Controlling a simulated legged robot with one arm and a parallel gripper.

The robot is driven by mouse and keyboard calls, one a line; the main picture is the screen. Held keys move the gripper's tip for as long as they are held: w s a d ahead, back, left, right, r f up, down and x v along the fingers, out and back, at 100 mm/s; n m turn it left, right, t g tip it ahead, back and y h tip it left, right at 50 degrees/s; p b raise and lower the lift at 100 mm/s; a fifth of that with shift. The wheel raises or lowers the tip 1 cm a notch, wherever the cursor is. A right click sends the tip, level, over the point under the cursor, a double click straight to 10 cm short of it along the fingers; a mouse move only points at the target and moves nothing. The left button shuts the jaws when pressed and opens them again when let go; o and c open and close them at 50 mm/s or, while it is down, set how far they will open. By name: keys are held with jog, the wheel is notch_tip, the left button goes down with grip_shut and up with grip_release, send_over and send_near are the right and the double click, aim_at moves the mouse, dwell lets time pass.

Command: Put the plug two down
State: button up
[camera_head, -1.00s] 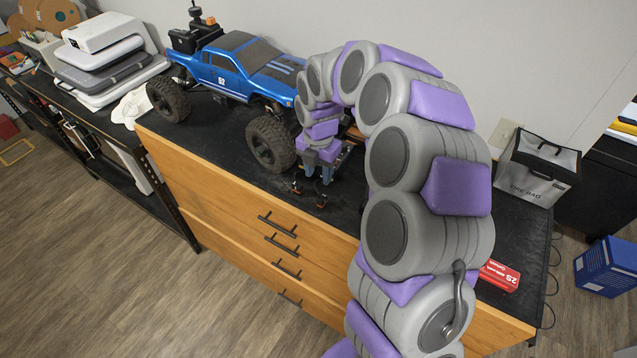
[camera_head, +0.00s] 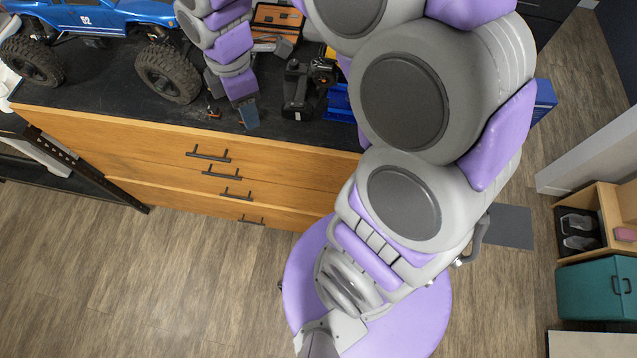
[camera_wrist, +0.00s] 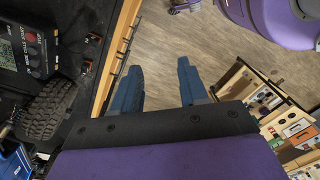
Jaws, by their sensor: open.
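Two small black-and-orange plugs lie on the dark cabinet top near its front edge. In the wrist view one plug (camera_wrist: 93,40) is farther up and the other plug (camera_wrist: 86,67) is lower, both left of my fingers. I cannot tell which is plug two. In the head view one plug (camera_head: 212,111) shows left of my gripper (camera_head: 247,113); my gripper largely hides the spot of the other. In the wrist view my gripper (camera_wrist: 156,80) is open, with nothing between its blue-grey fingers. Its fingers point past the cabinet's front edge toward the floor.
A blue RC truck (camera_head: 105,18) with big tyres stands at the left of the cabinet top (camera_head: 105,98). A black charger with a display (camera_wrist: 18,45) lies by the plugs in the wrist view. A dark tool (camera_head: 297,92) and an orange case (camera_head: 277,24) are right of my gripper.

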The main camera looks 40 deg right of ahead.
jog(key=s+d+m+g, duration=0.1)
jog(key=s+d+m, duration=0.1)
jog(key=s+m, duration=1.4)
jog(key=s, duration=0.5)
jog(key=shift+s+d+f+m, duration=0.2)
jog(key=shift+s+m, duration=0.1)
jog(key=shift+s, duration=0.1)
